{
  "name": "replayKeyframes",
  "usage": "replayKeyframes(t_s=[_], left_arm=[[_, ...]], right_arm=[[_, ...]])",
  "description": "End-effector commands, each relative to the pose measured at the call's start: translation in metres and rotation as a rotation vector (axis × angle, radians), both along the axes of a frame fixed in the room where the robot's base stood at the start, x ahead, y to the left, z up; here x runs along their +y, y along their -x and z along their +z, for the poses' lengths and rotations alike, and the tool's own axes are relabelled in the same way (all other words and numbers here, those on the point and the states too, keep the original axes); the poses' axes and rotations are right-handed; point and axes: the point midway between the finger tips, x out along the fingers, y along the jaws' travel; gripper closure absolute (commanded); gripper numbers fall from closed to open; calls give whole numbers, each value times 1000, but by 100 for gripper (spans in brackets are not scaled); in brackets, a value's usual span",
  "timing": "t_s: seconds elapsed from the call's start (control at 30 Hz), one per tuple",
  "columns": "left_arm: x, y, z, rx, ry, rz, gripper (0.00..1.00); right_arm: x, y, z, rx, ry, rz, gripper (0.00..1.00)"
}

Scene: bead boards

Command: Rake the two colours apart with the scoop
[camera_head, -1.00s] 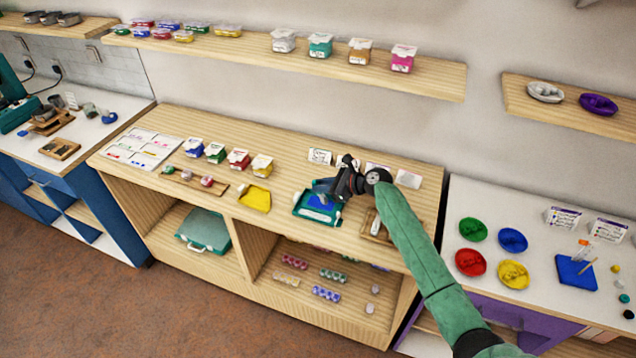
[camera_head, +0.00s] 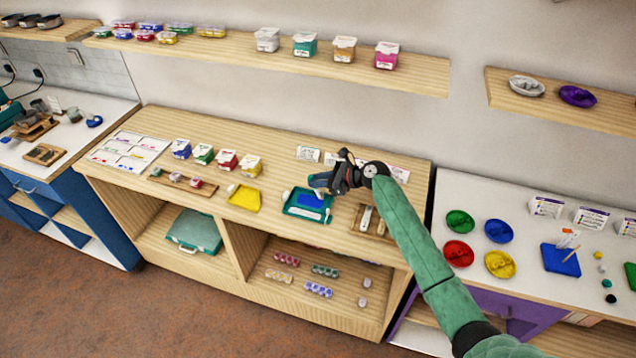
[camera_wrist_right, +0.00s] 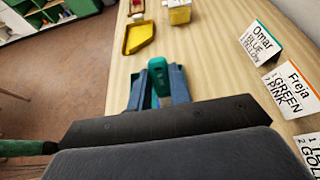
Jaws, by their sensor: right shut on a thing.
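My right gripper (camera_head: 322,182) is above the back of a teal tray (camera_head: 289,210) with a blue area inside, on the wooden counter. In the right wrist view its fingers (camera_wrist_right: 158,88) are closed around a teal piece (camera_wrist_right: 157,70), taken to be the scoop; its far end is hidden. A small pale object (camera_head: 327,215) lies at the tray's right side. I cannot make out separate beads in the tray. My left gripper is not in view.
A yellow scoop-shaped tray (camera_head: 244,198) lies left of the teal tray. A wooden board (camera_head: 357,222) with pale tools is at right. Lidded tubs (camera_head: 226,160) stand back left.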

Motion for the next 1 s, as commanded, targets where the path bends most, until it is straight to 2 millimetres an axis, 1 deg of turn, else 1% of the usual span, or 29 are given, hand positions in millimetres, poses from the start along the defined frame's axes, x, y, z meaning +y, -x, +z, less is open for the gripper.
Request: replayKeyframes(t_s=[0.5,1.0], left_arm=[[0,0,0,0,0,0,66],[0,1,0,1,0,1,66]], right_arm=[[0,0,23,-1,0,-1,100],[0,0,28,0,0,0,100]])
